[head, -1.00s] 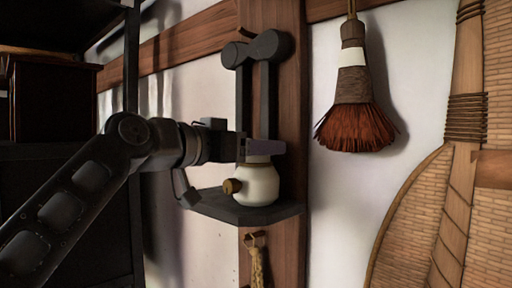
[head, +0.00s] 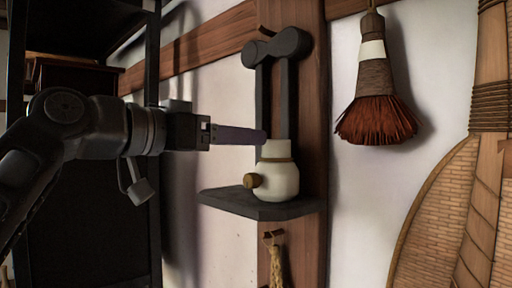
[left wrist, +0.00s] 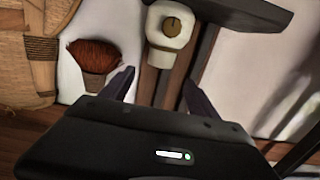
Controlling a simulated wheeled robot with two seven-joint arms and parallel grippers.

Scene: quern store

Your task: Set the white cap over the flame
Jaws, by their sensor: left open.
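A squat white lamp (head: 278,181) with a brass knob (head: 254,180) stands upright on a small dark shelf (head: 262,208). The white cap (head: 276,148) sits on top of the lamp's neck, and no flame shows. The lamp (left wrist: 168,38) also shows in the left wrist view, past the fingers. My left gripper (head: 262,137) comes in from the left, its fingertips beside and slightly above the cap in the head view. In the wrist view its fingers (left wrist: 158,77) are spread apart with nothing held between them. My right gripper is not in view.
A dark two-armed bracket (head: 283,62) rises on the wooden post (head: 312,120) behind the lamp. A broom (head: 376,115) hangs to the right, with a large woven fan-like piece (head: 440,215) beyond. A rope (head: 281,265) hangs from a peg below the shelf.

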